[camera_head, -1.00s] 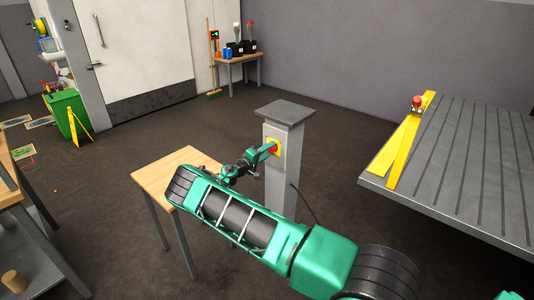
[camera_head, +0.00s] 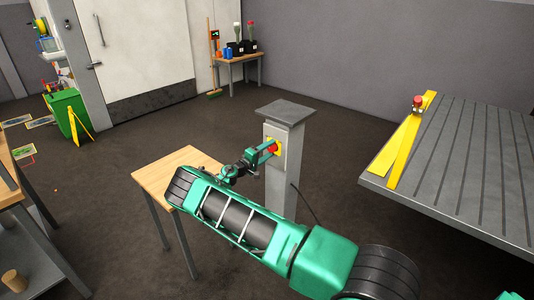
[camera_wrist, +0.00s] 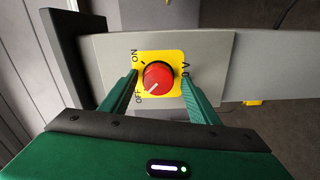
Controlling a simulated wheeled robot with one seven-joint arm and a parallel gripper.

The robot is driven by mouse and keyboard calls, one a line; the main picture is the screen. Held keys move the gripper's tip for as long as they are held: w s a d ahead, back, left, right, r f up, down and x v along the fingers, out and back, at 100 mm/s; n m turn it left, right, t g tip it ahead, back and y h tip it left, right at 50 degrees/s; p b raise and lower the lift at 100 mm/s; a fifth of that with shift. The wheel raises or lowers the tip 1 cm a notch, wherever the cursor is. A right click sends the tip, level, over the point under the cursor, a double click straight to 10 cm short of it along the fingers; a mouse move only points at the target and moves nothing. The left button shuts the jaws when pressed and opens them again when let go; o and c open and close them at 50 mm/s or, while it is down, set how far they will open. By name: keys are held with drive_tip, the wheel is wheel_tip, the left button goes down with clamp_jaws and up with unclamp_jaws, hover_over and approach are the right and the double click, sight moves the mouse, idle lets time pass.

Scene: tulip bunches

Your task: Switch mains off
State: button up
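The mains switch is a red rotary knob (camera_wrist: 158,75) on a yellow plate (camera_wrist: 172,57), fixed to the side of a grey pedestal (camera_head: 283,185). In the wrist view the plate reads ON at upper left and OFF at lower left. The knob's white mark points toward OFF. My gripper (camera_wrist: 158,88) is open, with one green finger on each side of the knob. A gap shows between the knob and each finger. In the head view the fingers are at the yellow plate (camera_head: 277,146), and part of the knob is hidden.
A wooden table (camera_head: 160,178) stands left of the pedestal, under my arm. A grooved grey platform (camera_head: 470,170) with yellow bars and another red button (camera_head: 417,101) stands at the right. A dark cable runs from the pedestal. The floor behind the pedestal is clear.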

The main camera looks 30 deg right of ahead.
drive_tip(key=v, duration=1)
drive_tip(key=shift+a, duration=0.35)
drive_tip(key=shift+s, duration=0.15)
drive_tip(key=s+d+r+m+g+y, duration=0.4)
drive_tip(key=s+d+r, duration=0.2)
drive_tip(key=s, duration=0.5)
drive_tip(key=s+d+r+m+g+y, duration=0.45)
drive_tip(key=s+d+r, duration=0.25)
drive_tip(key=s, duration=0.3)
drive_tip(key=s+a+r+y, duration=0.3)
drive_tip(key=s+a, duration=0.2)
drive_tip(key=s, duration=0.6)
drive_tip(key=s+a+r+t+y, duration=0.1)
drive_tip(key=s+a+r, duration=0.3)
drive_tip(key=s, duration=0.8)
drive_tip(key=s+a+r+t+y, duration=0.1)
drive_tip(key=s+a+r+y, duration=0.2)
drive_tip(key=s, duration=0.9)
drive_tip(key=a+y, duration=0.1)
drive_tip(key=a, duration=0.2)
drive_tip(key=shift+r+y, duration=0.35)
drive_tip(key=shift+r, duration=0.05)
